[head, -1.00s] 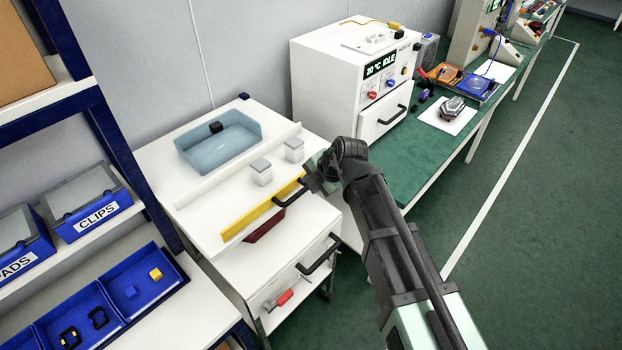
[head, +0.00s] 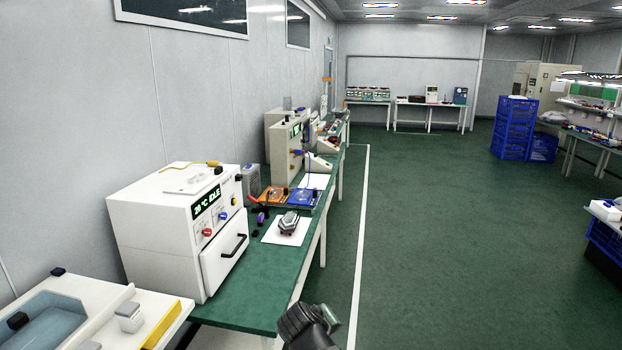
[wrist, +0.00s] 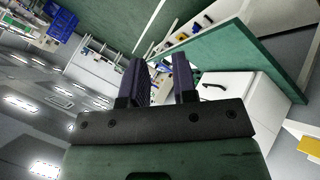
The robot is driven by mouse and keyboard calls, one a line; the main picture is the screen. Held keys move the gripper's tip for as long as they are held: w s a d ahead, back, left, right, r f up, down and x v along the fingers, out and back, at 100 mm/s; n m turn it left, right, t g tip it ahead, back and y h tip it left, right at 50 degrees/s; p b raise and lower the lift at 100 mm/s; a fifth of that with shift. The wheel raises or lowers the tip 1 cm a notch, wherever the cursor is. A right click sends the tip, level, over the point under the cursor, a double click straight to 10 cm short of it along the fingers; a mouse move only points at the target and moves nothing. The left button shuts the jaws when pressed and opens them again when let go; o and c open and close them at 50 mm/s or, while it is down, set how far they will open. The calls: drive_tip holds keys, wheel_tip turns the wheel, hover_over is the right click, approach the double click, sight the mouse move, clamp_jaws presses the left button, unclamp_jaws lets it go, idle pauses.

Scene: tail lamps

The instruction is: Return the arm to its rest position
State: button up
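My gripper (wrist: 160,72) shows in the wrist view with its two dark fingers apart and nothing between them. It points over open space, with the ceiling lights on the left of that picture and the green bench (wrist: 214,48) on the right. No object is seen held.
A white oven reading IDLE (head: 165,250) stands on the bench at the left. Nearer is a white surface with a blue tray (head: 62,318) and a grey block (head: 129,316). Blue crates (head: 513,130) stand far right. The green floor (head: 430,250) is clear.

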drive_tip(key=s+d+f+m+g+y+b, duration=0.4)
drive_tip(key=s+d+f+m+g+b, duration=0.1)
drive_tip(key=s+d+f, duration=0.7)
drive_tip(key=d+g+b, duration=0.1)
drive_tip(key=d+g, duration=0.1)
drive_tip(key=shift+m+g, duration=0.3)
